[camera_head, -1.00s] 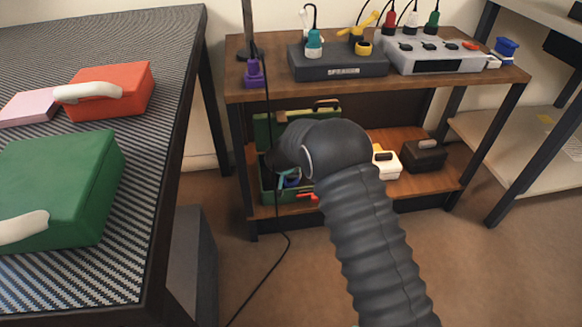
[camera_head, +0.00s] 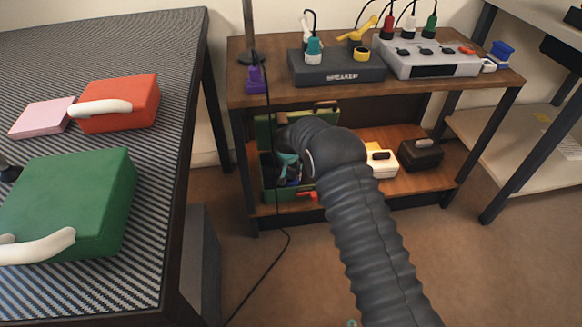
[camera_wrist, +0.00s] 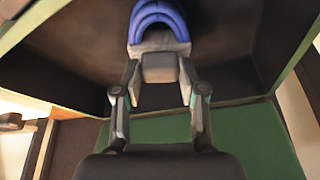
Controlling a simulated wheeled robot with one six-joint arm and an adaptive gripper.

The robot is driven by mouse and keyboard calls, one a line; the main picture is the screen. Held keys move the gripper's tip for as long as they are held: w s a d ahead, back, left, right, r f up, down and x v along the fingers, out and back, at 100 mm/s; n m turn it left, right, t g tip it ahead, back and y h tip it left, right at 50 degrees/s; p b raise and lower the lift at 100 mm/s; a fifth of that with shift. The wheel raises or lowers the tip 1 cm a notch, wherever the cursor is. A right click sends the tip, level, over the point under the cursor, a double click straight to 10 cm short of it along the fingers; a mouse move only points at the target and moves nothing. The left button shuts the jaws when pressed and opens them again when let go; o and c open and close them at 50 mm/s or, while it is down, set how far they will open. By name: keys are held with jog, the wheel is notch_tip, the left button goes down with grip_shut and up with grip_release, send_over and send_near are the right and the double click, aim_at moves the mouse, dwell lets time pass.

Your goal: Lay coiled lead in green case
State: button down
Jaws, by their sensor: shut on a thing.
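An open green case (camera_head: 268,190) stands on the lower shelf, its lid raised behind. My arm reaches into it from the front. My gripper (camera_wrist: 160,72) is shut on the grey block of the blue coiled lead (camera_wrist: 160,16). In the wrist view the lead is over the dark lining of the case, between its side walls. I cannot tell whether the lead touches the bottom. In the head view my gripper (camera_head: 288,168) is small and partly hidden by my arm.
A closed green case (camera_head: 80,195), a red case (camera_head: 135,90) and a pink box (camera_head: 42,118) lie on the left table. White (camera_head: 382,163) and black (camera_head: 420,155) cases stand right of my arm. A black cable (camera_head: 287,240) hangs before the open case.

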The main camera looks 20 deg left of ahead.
aim_at(290, 181)
jog(key=shift+f, duration=0.1)
dwell(0.3)
jog(key=c, duration=0.7)
grip_release()
jog(key=shift+o, duration=0.2)
jog(key=shift+r, duration=0.45)
jog(key=v, duration=0.7)
jog(key=shift+s, duration=0.1)
